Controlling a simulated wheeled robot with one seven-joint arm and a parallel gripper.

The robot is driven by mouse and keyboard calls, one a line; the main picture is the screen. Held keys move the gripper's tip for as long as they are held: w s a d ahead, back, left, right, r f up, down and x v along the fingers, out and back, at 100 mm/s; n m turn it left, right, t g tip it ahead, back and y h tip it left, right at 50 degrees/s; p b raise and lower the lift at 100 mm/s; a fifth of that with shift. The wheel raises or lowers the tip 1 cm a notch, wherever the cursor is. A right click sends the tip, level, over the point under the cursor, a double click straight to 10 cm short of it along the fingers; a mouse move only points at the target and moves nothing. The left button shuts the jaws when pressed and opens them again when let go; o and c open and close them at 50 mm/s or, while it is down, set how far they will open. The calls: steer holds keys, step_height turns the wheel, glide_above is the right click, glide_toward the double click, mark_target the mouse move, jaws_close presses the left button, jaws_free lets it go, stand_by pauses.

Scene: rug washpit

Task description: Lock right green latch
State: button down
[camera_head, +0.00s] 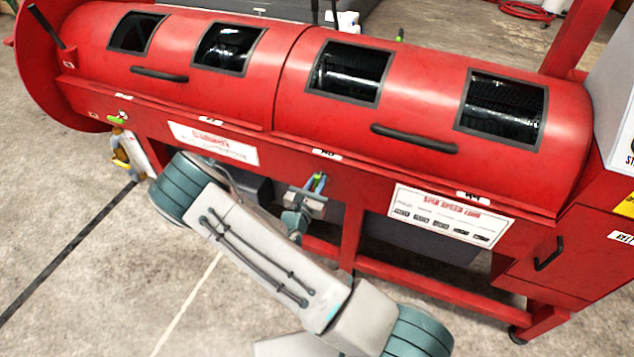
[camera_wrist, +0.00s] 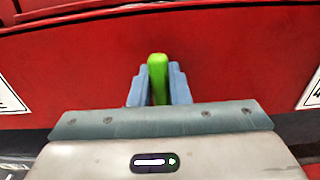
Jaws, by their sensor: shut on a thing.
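The green latch (camera_wrist: 158,78) stands upright between the blue fingers of my gripper (camera_wrist: 158,88) in the wrist view, against the red front panel. My gripper is shut on it. In the head view my gripper (camera_head: 317,182) is at the lower front of the red machine (camera_head: 330,165), near its middle, and a bit of the green latch (camera_head: 320,178) shows between the fingers. Another green latch (camera_head: 117,119) is on the machine's front at the left, apart from my gripper. The lower part of the held latch is hidden by my gripper.
The machine's rounded lids have black handles (camera_head: 413,139) and dark windows (camera_head: 348,73). White sign plates (camera_head: 450,216) are on the front panel. Red legs and a lower rail (camera_head: 430,288) stand below. The concrete floor (camera_head: 70,230) is open at the left.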

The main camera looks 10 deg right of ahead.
steer(key=shift+m, duration=0.3)
steer(key=m, duration=0.3)
steer(key=m+b, duration=0.1)
steer(key=shift+s+d+f, duration=0.15)
steer(key=shift+d, duration=0.1)
steer(key=m+b, duration=0.7)
steer(key=m, duration=0.1)
steer(key=f+m+b, duration=0.1)
steer(key=m+b, duration=0.3)
steer(key=m, duration=0.1)
steer(key=shift+s+d+f+b, duration=0.1)
steer(key=shift+s+d+b, duration=0.15)
steer(key=shift+b, duration=0.1)
steer(key=shift+m, duration=0.3)
steer(key=c, duration=1.4)
jaws_free()
steer(key=shift+o, duration=0.2)
